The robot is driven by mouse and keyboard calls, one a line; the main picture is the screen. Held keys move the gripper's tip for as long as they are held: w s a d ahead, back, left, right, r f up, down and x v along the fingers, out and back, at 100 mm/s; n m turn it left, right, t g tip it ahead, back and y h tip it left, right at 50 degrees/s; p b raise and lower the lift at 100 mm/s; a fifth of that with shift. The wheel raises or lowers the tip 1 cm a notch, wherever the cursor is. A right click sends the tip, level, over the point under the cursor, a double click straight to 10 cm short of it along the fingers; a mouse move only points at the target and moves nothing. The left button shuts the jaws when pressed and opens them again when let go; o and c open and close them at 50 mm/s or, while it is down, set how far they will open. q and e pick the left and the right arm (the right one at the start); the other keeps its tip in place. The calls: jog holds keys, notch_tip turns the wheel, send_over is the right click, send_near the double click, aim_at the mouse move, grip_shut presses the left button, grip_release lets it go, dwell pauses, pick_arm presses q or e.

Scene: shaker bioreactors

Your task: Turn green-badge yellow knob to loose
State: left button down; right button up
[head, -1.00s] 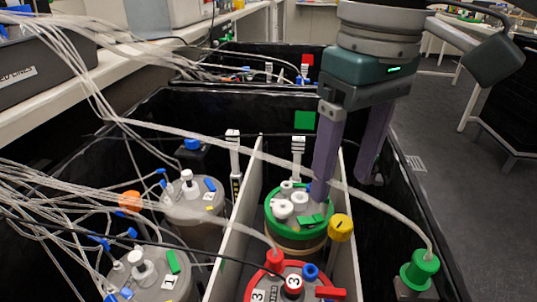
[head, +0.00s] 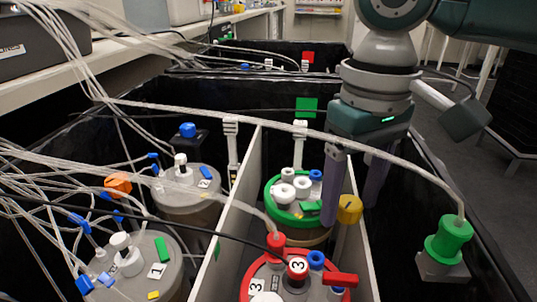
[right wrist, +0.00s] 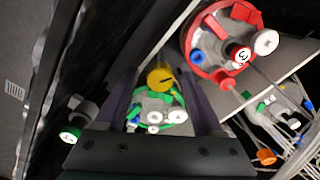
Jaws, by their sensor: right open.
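The yellow knob (head: 349,209) sits at the right side of the green-ringed vessel (head: 275,216). A green square badge (head: 306,107) is on the dark wall behind that vessel. My right gripper (head: 352,212) points down with its two purple fingers apart, one to each side of the knob in the picture. In the right wrist view the yellow knob (right wrist: 160,77) shows between the open fingers, with a dark mark on its face. I cannot tell whether a finger touches it. My left gripper is not in view.
A red-ringed vessel (head: 254,277) with a red handle stands in front. A pale divider (head: 226,219) runs left of both. Grey vessels and many tubes fill the left.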

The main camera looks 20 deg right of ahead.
grip_shut()
dwell(0.5)
